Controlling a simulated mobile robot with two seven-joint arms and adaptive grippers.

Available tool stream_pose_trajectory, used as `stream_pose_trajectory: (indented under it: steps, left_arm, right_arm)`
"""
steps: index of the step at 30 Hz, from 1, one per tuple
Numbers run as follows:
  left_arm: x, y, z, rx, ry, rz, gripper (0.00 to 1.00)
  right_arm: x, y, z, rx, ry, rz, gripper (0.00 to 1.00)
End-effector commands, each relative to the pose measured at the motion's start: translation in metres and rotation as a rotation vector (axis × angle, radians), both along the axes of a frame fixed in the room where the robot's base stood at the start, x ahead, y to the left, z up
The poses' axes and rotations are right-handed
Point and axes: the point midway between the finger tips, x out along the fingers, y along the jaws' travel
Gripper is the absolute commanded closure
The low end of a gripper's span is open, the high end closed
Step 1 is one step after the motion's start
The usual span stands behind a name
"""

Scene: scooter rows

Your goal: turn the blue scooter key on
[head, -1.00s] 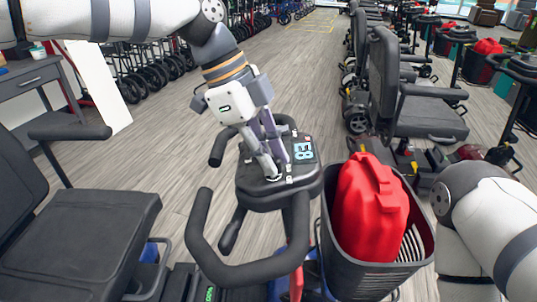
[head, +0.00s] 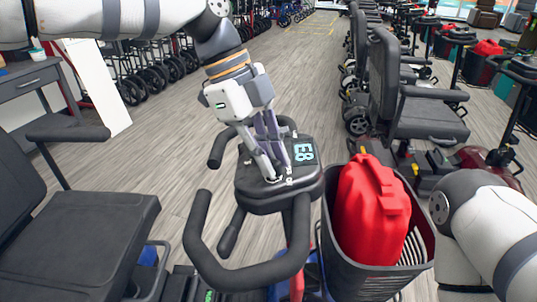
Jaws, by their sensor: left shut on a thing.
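The blue scooter's dark console (head: 262,200) is in the middle of the head view, with black looped handlebars around it. A small display (head: 303,152) at its upper right is lit with large pale-blue characters that look like E8. My left gripper (head: 276,179) comes down from above, its fingertips at the console's top face. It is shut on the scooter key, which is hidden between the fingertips.
A dark basket (head: 424,252) holding a red jug-like container (head: 371,210) stands right of the console. A black seat (head: 75,225) is at the left. Other scooters (head: 425,115) line the right side. The wooden floor aisle (head: 290,75) is clear beyond.

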Motion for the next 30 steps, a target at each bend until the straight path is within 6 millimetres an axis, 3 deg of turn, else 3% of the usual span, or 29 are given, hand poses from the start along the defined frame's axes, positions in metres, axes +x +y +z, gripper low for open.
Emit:
stream_pose_trajectory:
  steps: [1,2,4,14,24,30]
  left_arm:
    - [0.000,0.001,-0.001,0.002,0.000,-0.002,1.00]
    - [0.000,0.001,-0.001,0.002,0.000,-0.002,0.80]
    - [0.000,0.001,-0.001,0.003,0.000,-0.002,0.67]
    - [0.001,0.002,0.004,0.000,-0.001,0.001,0.67]
    - [0.013,0.031,0.081,-0.001,-0.005,0.003,0.67]
    - [0.016,0.043,0.107,0.002,-0.001,0.000,0.67]
  right_arm:
    - [0.000,0.000,0.000,0.000,0.000,0.000,0.60]
    - [0.000,0.000,0.000,0.000,0.000,0.000,0.60]
    - [0.000,0.000,0.000,0.000,0.000,0.000,0.60]
    - [0.000,0.000,0.000,0.000,0.000,0.000,0.60]
    - [0.000,0.000,0.000,0.000,0.000,0.000,0.60]
    - [0.000,0.000,0.000,0.000,0.000,0.000,0.60]
